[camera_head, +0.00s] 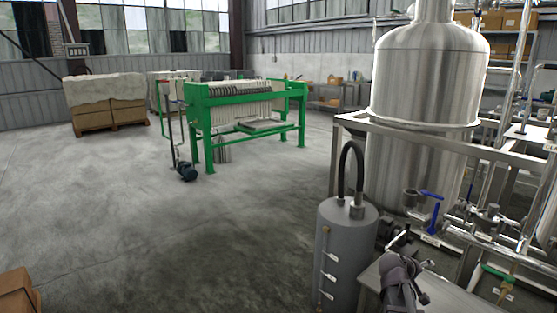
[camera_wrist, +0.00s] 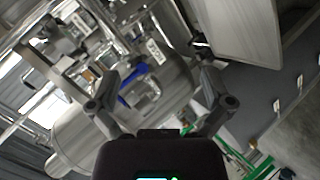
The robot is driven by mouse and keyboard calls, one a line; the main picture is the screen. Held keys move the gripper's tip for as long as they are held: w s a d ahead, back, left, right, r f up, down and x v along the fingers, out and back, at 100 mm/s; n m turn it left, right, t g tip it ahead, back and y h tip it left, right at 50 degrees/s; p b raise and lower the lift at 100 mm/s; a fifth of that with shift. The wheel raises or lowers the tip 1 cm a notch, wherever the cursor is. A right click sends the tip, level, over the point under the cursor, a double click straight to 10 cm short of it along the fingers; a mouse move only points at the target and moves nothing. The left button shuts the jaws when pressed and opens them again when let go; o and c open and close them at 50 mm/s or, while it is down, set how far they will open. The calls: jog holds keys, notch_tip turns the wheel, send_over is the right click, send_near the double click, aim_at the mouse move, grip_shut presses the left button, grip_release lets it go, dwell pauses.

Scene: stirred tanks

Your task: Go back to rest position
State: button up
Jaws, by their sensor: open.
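My gripper (camera_wrist: 157,78) shows in the wrist view with its two dark fingers spread apart and nothing between them. Beyond the fingers is a blue-handled valve (camera_wrist: 130,88) with pipework around it. I cannot tell the exact gap, but the fingers look apart from the valve. In the head view, a dark part of my arm shows at the bottom right, below the same blue-handled valve (camera_head: 432,207). The fingers cannot be made out clearly there.
A steel tank (camera_head: 425,80) in a metal frame stands at the right. A grey cylinder (camera_head: 345,250) with a black hose is left of my arm. A green filter press (camera_head: 205,125) stands further back. A cardboard box (camera_head: 15,293) is bottom left. The middle floor is clear.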

jog(key=s+a+f+g+y, duration=0.25)
jog(key=s+a, duration=0.25)
jog(key=a, duration=0.4)
jog(key=s+a+f+m+g+y, duration=0.1)
jog(key=s+a+f+y, duration=0.35)
jog(key=a, duration=0.45)
jog(key=s+a+f+g+y, duration=0.25)
jog(key=s+a, duration=0.25)
jog(key=a, duration=0.4)
notch_tip(320, 180, up, 30)
jog(key=p, duration=3)
jog(key=shift+s+a+r+y, duration=0.2)
jog(key=shift+s+y, duration=0.05)
jog(key=shift+y, duration=0.1)
jog(key=c, duration=0.6)
